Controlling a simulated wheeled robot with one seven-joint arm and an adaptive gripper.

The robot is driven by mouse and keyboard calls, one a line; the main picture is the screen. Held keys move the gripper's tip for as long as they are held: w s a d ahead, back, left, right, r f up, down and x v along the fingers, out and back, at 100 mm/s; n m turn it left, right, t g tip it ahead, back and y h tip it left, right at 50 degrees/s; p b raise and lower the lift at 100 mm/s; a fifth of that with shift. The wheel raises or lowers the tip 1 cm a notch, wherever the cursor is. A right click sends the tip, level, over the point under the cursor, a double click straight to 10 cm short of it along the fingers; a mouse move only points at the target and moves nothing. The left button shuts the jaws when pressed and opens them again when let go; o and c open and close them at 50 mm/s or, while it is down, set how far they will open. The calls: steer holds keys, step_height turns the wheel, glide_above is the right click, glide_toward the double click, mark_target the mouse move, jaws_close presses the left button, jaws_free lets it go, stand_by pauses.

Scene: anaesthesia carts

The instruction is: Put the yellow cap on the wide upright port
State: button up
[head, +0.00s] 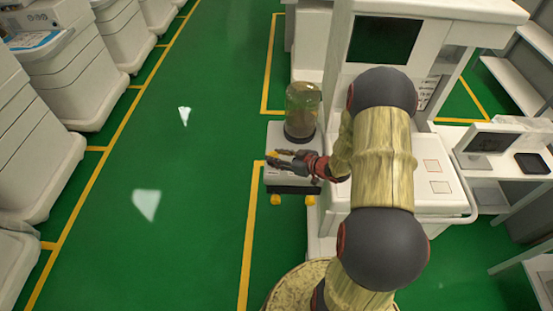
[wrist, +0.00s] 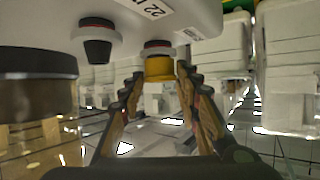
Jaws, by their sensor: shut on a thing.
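The wrist view is upside down. My gripper (wrist: 158,72) is shut on the yellow cap (wrist: 159,68), which lies between its fingertips. The cap lines up with a port (wrist: 157,47) that has a dark rim, a red ring and a white collar, and meets it or nearly so; whether it is seated I cannot tell. A second, black tapered port (wrist: 97,48) stands bare beside it on the white block (wrist: 190,15). In the head view, my gripper (head: 283,157) is over the white block (head: 290,180), with a bit of yellow cap (head: 272,155) at its tips.
A glass canister (head: 303,105) with a dark base stands close behind my gripper; it also shows in the wrist view (wrist: 40,110). Two yellow knobs (head: 275,200) sit low on the block's front. White carts (head: 50,60) line the left; green floor between is clear.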

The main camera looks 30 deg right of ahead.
steer(key=o, duration=0.8)
